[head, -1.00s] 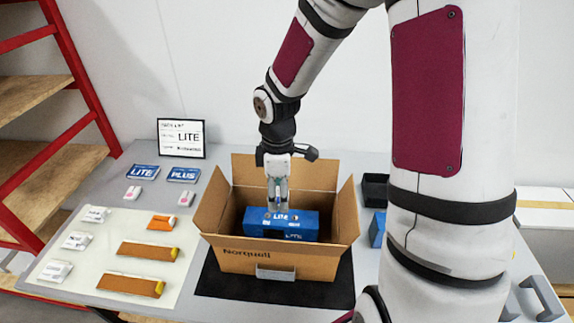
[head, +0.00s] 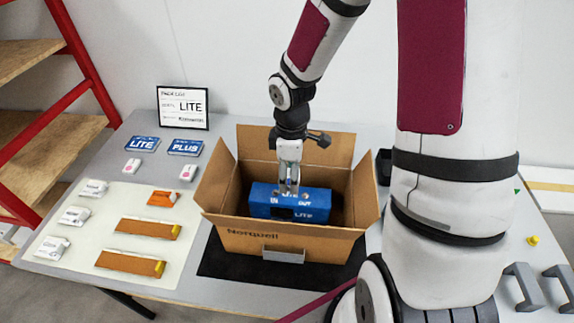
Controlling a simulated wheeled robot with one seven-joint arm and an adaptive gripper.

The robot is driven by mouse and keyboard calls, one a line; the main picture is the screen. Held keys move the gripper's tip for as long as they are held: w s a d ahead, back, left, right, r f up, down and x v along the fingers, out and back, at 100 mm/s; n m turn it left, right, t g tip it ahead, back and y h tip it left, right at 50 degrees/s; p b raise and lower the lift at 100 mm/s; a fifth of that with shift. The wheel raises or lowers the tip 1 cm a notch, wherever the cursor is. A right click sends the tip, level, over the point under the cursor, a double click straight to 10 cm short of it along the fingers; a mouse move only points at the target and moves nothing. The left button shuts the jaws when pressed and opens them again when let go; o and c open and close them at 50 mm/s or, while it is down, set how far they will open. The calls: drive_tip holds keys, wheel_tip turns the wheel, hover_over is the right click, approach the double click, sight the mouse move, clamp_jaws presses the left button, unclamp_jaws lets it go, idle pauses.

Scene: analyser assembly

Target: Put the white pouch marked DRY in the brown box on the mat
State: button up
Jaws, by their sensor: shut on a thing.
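The open brown box (head: 330,244), marked Norquell, stands on a black mat (head: 222,262) with its flaps spread. Whether the carton rests on the box floor is hidden by the front wall. Three white pouches lie on a pale sheet at left: a far one (head: 94,188), a middle one (head: 75,216) and a near one (head: 51,248). Their print is too small to tell which is marked DRY. My gripper is well to the right of them.
On the pale sheet (head: 75,270) also lie an orange packet (head: 162,199) and two brown packs with yellow ends (head: 148,228). Blue LITE (head: 142,143) and PLUS (head: 185,147) cards and a framed sign (head: 182,107) are behind. My arm covers part of the table's right side.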

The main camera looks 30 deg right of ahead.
sight(290, 195)
drive_tip(key=shift+f+b, duration=1.05)
drive_tip(key=shift+f, duration=1.35)
drive_tip(key=shift+f, duration=0.25)
drive_tip(key=o, duration=1)
drive_tip(key=shift+o, duration=0.2)
drive_tip(key=shift+s+r+p, duration=0.1)
drive_tip(key=shift+r+p, duration=3.15)
drive_tip(key=shift+r, duration=1.4)
drive_tip(key=shift+r+p, duration=0.7)
drive_tip(key=shift+r, duration=0.7)
